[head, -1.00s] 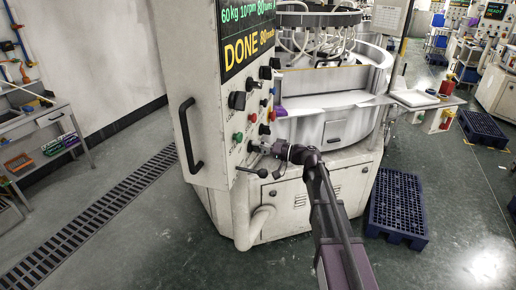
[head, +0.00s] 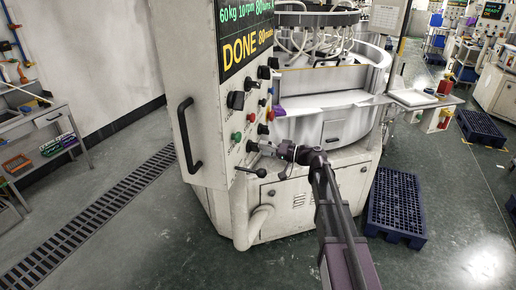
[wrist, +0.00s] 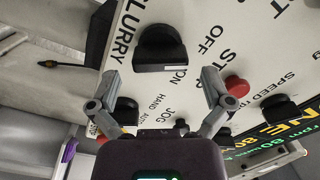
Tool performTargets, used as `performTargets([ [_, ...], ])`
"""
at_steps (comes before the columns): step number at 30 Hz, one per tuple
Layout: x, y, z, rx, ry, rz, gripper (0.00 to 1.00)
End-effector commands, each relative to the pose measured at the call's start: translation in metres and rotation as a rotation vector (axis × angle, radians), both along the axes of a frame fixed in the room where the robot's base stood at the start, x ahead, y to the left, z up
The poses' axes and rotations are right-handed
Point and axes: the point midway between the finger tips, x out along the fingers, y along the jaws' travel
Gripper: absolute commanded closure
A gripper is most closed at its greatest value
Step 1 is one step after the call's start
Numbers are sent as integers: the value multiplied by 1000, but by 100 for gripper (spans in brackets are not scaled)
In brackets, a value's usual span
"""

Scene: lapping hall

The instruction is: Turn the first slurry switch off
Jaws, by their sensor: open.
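In the head view the knob (head: 251,146) sits low on the panel's side face. My gripper (wrist: 161,82) is open in the wrist view, its two fingers apart on either side of the knob's near end, holding nothing. In the head view my gripper (head: 265,149) is close in front of the knob; contact cannot be told.
A red button (wrist: 237,86) lies close to the right finger. A blue pallet (head: 396,205) lies on the floor to the right.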

Motion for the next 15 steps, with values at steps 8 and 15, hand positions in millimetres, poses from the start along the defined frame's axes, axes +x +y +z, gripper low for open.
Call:
performTargets([
  [8,-11,-42,0,0,0,-2,0],
  [15,-19,-74,0,0,-1,-2,0],
])
